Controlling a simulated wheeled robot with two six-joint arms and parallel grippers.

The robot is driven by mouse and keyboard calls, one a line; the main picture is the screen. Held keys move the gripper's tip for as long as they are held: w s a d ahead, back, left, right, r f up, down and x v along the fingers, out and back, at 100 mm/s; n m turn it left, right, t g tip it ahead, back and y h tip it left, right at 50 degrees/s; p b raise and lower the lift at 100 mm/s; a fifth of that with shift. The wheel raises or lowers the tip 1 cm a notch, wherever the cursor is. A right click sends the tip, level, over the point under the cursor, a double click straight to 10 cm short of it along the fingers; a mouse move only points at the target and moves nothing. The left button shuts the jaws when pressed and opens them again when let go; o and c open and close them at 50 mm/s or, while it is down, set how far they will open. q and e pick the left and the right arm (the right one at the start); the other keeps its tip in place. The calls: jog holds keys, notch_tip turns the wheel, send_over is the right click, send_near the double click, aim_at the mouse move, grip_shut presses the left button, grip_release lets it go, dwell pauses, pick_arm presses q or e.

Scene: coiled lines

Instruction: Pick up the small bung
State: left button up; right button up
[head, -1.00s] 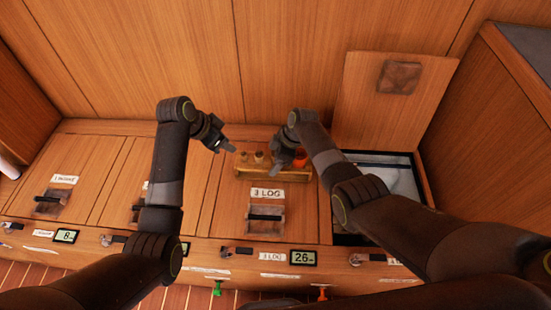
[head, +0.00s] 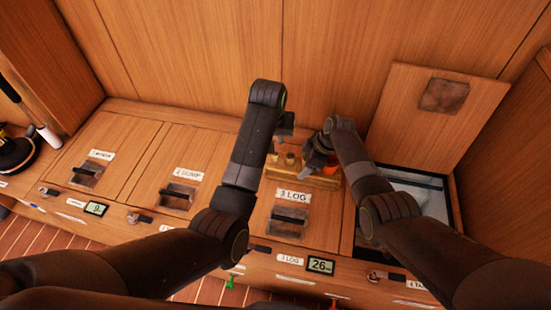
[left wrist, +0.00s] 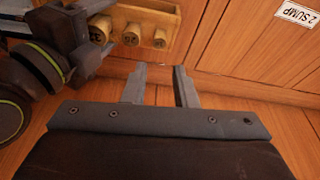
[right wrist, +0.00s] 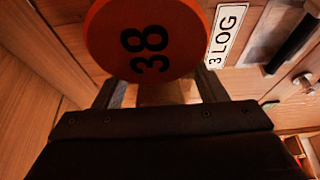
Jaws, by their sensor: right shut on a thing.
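My right gripper (head: 308,166) is at the rack's right part, shut on an orange bung marked 38 (right wrist: 142,38), whose round face fills the right wrist view. I cannot tell whether the orange bung still touches the rack.
The 3 LOG hatch (head: 268,228) is closed, with its handle (head: 289,217) in front of the rack. At right, an open compartment (head: 415,185) has its lid (head: 430,110) leaning on the back wall. The 2 SUMP hatch (head: 150,180) at left is closed and clear.

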aim_at(275, 154)
pick_arm(q)
jog(key=shift+n+y, duration=0.3)
jog(key=shift+n, duration=0.2)
jog(key=shift+d+x, duration=0.2)
jog(key=shift+x, duration=2.7)
jog(key=shift+d+x, duration=0.15)
jog(key=shift+x, duration=2.75)
jog(key=shift+c, duration=0.2)
grip_shut()
